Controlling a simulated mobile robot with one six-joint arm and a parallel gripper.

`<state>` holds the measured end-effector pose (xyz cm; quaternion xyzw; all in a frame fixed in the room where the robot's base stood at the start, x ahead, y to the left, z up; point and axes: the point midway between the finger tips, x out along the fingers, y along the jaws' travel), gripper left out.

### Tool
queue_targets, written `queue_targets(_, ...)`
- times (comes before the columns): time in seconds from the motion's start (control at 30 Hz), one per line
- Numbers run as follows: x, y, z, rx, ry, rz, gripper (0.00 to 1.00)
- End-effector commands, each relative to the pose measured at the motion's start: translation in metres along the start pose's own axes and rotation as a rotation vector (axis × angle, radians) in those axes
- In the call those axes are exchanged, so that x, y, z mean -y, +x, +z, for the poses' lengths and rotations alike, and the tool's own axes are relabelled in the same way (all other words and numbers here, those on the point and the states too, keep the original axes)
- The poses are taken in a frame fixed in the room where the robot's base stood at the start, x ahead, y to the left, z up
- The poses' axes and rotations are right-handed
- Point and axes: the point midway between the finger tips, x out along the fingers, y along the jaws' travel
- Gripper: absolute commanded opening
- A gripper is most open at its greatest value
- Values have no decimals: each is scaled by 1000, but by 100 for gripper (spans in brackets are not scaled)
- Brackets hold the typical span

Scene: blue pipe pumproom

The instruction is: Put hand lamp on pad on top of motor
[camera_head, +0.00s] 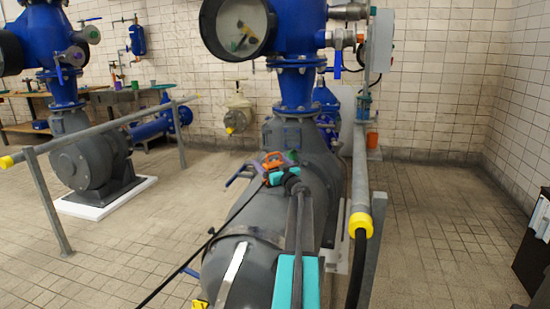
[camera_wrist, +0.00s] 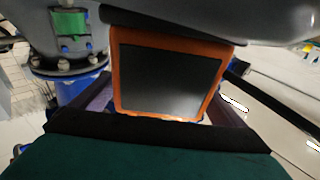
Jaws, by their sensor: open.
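The hand lamp (camera_head: 272,160), orange, shows just beyond my gripper, over the top of the large grey motor (camera_head: 317,190). In the wrist view the hand lamp (camera_wrist: 170,80) has an orange frame around a dark flat face. My gripper (camera_head: 281,165) is open, and in the wrist view its dark purplish fingers (camera_wrist: 165,100) stand on either side of the lamp. Small gaps seem to show beside the frame. I cannot make out the pad; the lamp and my gripper cover that spot. Whether the lamp rests on anything cannot be told.
A blue pump with a round gauge (camera_head: 238,28) rises behind the motor. A grey rail with a yellow end (camera_head: 360,222) runs close on the right, another rail (camera_head: 110,125) on the left.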

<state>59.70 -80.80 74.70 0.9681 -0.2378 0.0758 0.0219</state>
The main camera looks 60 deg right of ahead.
Motion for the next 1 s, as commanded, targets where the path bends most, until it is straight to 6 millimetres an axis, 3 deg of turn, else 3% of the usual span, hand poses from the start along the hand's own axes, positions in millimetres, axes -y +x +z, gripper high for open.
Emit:
queue_targets(0.07, 3, 0, 10, 9, 10, -3, 94)
queue_targets(0.57, 4, 3, -6, 7, 11, -5, 94)
queue_targets(1.0, 3, -51, -8, 4, 6, -1, 94)
